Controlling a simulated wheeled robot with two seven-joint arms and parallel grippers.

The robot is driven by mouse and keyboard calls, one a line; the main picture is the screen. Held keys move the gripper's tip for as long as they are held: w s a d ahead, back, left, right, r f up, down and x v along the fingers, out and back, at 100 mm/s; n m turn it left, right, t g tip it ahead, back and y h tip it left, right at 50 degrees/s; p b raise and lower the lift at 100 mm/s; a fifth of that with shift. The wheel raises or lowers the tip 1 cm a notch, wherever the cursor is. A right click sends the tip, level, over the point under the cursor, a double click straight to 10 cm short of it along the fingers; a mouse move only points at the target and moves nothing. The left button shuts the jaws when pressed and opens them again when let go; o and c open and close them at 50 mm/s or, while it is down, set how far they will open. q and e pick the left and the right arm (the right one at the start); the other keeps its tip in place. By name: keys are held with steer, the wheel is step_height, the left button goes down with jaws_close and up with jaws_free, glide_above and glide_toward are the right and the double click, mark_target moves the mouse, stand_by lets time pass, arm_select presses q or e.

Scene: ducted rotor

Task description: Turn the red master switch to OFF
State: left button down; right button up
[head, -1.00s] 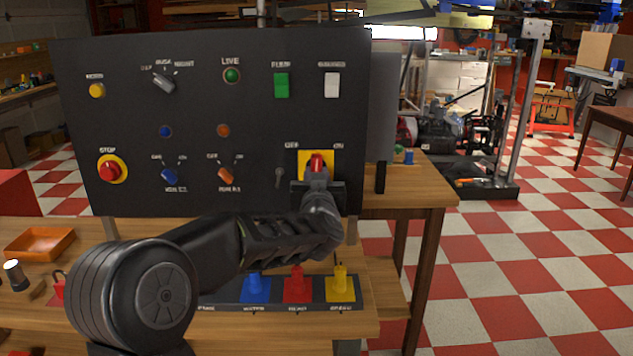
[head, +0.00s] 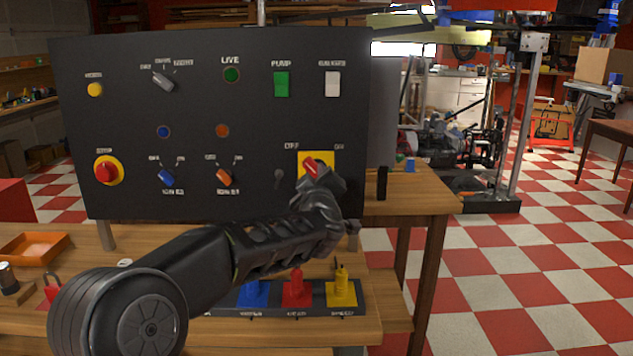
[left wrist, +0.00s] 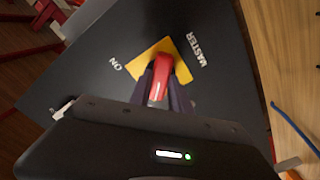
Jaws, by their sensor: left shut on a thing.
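The red master switch (head: 310,167) is a lever on a yellow plate (head: 327,160) at the lower right of the dark panel. Its handle tilts up and left, towards the OFF label; the ON label is to its right. My left gripper (head: 317,178) is shut on the handle, coming from below and hiding part of it. In the left wrist view, the red handle (left wrist: 160,70) lies between the two fingers (left wrist: 161,88), over the yellow plate (left wrist: 178,57), with ON and MASTER printed beside it. My right gripper is not in view.
The panel (head: 120,130) carries other knobs, buttons and lamps, including a red stop knob (head: 107,171) and a green LIVE lamp (head: 231,75). Below, blue, red and yellow pieces stand in a dark rack (head: 318,299). An orange tray (head: 36,248) is at left.

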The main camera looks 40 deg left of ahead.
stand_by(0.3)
arm_select(q)
steer(key=c, duration=1.2)
jaws_free()
steer(key=v, duration=0.7)
steer(key=shift+s+d, duration=0.25)
steer(key=shift+s, duration=0.05)
